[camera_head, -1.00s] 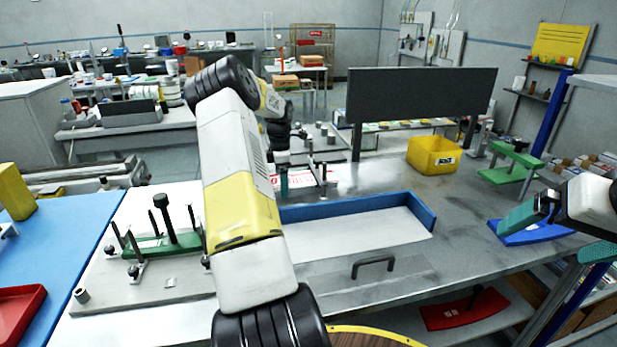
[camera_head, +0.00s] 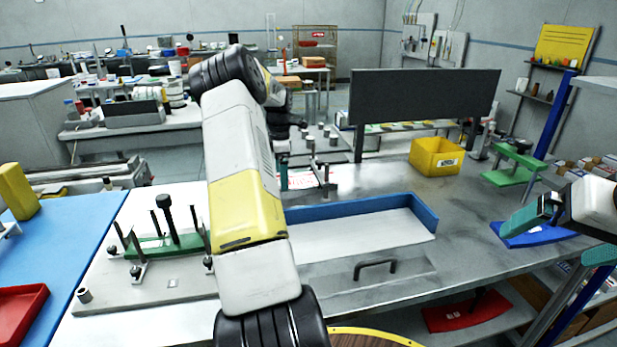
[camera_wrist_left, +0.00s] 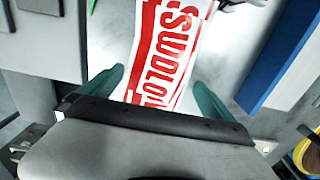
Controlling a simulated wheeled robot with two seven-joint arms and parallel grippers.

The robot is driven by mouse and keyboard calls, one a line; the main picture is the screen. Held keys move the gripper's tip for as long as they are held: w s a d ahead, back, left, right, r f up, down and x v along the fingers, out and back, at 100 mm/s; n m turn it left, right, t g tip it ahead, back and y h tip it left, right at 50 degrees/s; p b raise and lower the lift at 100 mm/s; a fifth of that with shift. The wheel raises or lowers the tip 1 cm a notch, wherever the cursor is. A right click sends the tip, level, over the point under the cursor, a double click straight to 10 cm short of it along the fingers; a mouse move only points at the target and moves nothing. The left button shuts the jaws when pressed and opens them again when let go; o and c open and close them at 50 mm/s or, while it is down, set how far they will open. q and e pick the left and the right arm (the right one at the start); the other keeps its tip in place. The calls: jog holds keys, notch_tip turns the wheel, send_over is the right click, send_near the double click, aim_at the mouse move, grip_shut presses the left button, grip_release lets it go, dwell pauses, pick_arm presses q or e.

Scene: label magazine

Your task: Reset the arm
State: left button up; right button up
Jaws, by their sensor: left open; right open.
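My left arm (camera_head: 243,190) stretches forward across the middle of the head view and hides part of the bench. My left gripper (camera_wrist_left: 160,92) has its teal fingers apart in the left wrist view. A white label sheet with red print (camera_wrist_left: 165,50) lies beyond and between them, with no visible grip on it. The sheet also shows partly behind my arm in the head view (camera_head: 302,181). My right gripper (camera_head: 548,243) is open and empty at the right edge, near the blue tray (camera_head: 540,234) on the bench.
A blue-walled tray (camera_head: 428,212) with a white floor lies mid-bench, behind a black handle (camera_head: 375,264). A green fixture with black posts (camera_head: 165,243) stands left. A yellow bin (camera_head: 436,157), a dark panel (camera_head: 424,97) and a green stand (camera_head: 513,165) stand at the back.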

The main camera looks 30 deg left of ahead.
pick_arm(q)
notch_tip(320, 180, up, 4)
jog(key=shift+f, duration=0.1)
jog(key=shift+d+r, duration=0.3)
jog(key=s+d+r+m+t, duration=0.1)
jog(key=s+d+r+m, duration=0.4)
jog(key=d+r, duration=0.4)
jog(key=s+d+r+m+t, duration=0.2)
jog(key=s+d+r+m, duration=0.1)
jog(key=d+r+m, duration=0.65)
jog(key=s+d+f+m+t+h, duration=0.1)
jog(key=s+d+m, duration=0.5)
jog(key=s, duration=0.4)
jog(key=s+d+f+m+t+h, duration=0.1)
jog(key=s+d+f+m+t, duration=0.1)
jog(key=s+d+m, duration=0.4)
jog(key=s+d, duration=0.3)
jog(key=s, duration=0.2)
jog(key=shift+d, duration=0.3)
